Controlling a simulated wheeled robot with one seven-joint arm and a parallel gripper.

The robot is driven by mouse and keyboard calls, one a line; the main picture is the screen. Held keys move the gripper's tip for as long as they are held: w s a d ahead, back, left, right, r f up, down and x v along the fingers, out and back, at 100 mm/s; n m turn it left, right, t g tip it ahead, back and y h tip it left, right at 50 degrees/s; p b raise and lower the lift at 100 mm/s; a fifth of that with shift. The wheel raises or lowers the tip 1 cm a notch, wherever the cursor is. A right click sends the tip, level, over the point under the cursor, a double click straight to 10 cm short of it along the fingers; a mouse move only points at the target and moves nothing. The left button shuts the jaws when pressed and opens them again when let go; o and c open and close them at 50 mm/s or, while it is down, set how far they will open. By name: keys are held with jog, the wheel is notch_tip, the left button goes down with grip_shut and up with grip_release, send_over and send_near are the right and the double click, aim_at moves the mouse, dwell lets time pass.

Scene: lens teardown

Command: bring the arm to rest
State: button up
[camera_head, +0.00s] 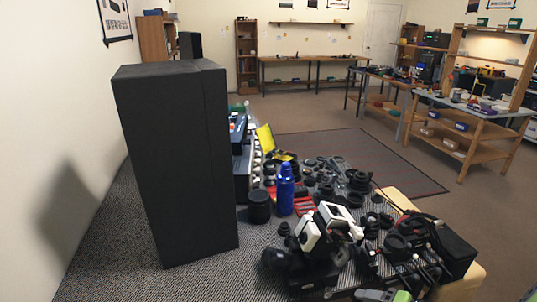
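I cannot make out my arm or my gripper for certain in the head view. A white and black jointed device (325,229) stands among dark parts at the front middle of the cluttered bench. I cannot tell what it is, and no gripper fingers show on it. Lens parts (325,188) lie spread over the bench, mostly black rings and barrels. A blue bottle (285,190) stands upright beside a black cylinder (259,207).
A tall black box (175,160) stands at the left and hides part of the bench behind it. A black case with cables (447,250) is at the front right. Workbenches (470,108) line the right side.

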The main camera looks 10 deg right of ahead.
jog(key=s+a+r+n+g+h+p, duration=0.2)
jog(key=a+r+n+g, duration=0.15)
jog(key=a+r, duration=0.45)
jog(key=s+a+r+n+g+h+p, duration=0.25)
jog(key=a+r+n, duration=0.25)
jog(key=a+r, duration=0.3)
jog(key=s+a+r+n+t+h+p, duration=0.2)
jog(key=s+r+h, duration=0.1)
jog(key=s+r, duration=0.8)
jog(key=shift+s+a+r, duration=0.15)
jog(key=shift+a+r, duration=0.05)
jog(key=shift+a, duration=0.15)
